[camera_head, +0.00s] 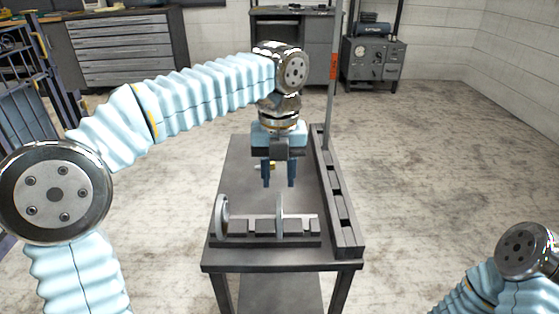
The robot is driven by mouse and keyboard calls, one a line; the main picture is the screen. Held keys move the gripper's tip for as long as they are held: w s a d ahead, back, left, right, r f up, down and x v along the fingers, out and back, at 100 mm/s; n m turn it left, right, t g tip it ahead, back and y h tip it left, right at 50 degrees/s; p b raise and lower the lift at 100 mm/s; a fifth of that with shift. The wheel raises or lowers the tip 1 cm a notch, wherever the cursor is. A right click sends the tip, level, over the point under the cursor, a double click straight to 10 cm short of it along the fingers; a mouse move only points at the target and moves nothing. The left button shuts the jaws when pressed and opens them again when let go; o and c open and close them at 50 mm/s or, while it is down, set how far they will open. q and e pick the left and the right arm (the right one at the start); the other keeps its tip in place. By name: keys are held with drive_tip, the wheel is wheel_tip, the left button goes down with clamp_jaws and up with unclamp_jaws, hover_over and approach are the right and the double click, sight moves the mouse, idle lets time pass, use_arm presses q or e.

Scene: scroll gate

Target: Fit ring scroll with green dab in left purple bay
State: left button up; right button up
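A grey ring (221,216) stands upright at the left end of a low dark rack (290,238). I cannot make out a green dab or purple on any bay. My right gripper is out of view; only part of my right arm shows at the lower right.
The dark table (240,175) has clear top behind the rack. A long slotted rail (338,200) runs along its right edge, with a tall post with an orange label (333,68) at its far end. Open concrete floor lies to the right.

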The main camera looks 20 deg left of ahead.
sight(279, 200)
use_arm(q)
wheel_tip(279, 200, down, 5)
drive_tip(key=b, duration=0.3)
drive_tip(key=shift+f+b, duration=0.55)
drive_tip(key=shift+f, duration=0.35)
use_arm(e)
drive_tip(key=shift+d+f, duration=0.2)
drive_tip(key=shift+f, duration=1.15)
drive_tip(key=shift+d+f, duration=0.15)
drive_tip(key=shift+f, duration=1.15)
use_arm(q)
clamp_jaws()
drive_tip(key=shift+r, duration=0.25)
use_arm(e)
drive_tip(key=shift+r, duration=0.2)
use_arm(q)
drive_tip(key=shift+r+p, duration=1.35)
drive_tip(key=shift+p, duration=0.5)
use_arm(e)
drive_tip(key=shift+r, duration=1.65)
